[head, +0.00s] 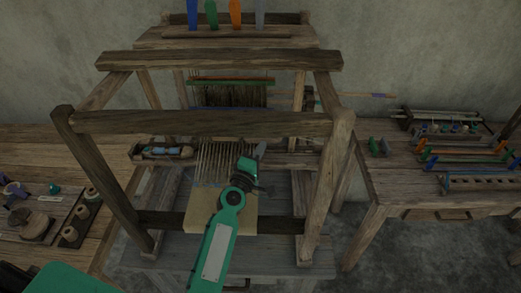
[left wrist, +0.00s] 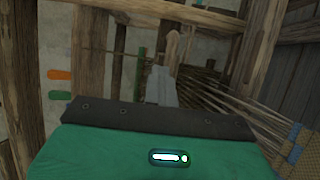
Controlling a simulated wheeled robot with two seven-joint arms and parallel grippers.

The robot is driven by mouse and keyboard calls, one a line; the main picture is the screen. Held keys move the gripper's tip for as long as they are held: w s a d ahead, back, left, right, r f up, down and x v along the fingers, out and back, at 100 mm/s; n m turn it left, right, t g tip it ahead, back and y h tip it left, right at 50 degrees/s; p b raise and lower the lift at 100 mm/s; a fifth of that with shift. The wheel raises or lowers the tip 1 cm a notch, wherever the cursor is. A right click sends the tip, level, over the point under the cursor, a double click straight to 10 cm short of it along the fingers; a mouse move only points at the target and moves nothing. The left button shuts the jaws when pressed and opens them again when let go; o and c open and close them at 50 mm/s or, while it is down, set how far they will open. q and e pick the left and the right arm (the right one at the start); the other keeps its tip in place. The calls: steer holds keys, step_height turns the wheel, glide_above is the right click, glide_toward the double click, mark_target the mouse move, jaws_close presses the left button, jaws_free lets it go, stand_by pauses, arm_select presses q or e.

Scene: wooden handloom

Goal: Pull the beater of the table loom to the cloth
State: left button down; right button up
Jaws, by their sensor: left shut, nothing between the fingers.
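The wooden table loom (head: 205,122) fills the middle of the head view, with pale warp threads (head: 215,158) running through it. A horizontal wooden bar (head: 290,159) behind the threads may be part of the beater; I cannot tell for sure. My left gripper (head: 261,150) is shut and empty, above the right side of the warp. In the left wrist view its grey fingers (left wrist: 160,86) point toward an upright wooden piece (left wrist: 173,47); contact cannot be told. Woven cloth (left wrist: 297,150) shows at the lower right there. My right gripper is out of view.
The loom's upper front bar and posts (head: 328,190) surround the arm closely. A shuttle (head: 163,152) lies at the loom's left. A left table (head: 110,205) holds spools; a right table (head: 400,180) holds racks and coloured tools. Coloured handles (head: 211,14) stand on top.

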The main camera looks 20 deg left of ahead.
arm_select(q)
steer(key=c, duration=2.1)
jaws_free()
steer(key=o, duration=0.4)
steer(key=s+a+f+b, duration=0.1)
steer(key=s+f+b, duration=0.1)
steer(key=s, duration=1.1)
steer(key=shift+s+a+b, duration=0.25)
steer(key=shift+a+b, duration=0.05)
steer(key=shift+b, duration=0.55)
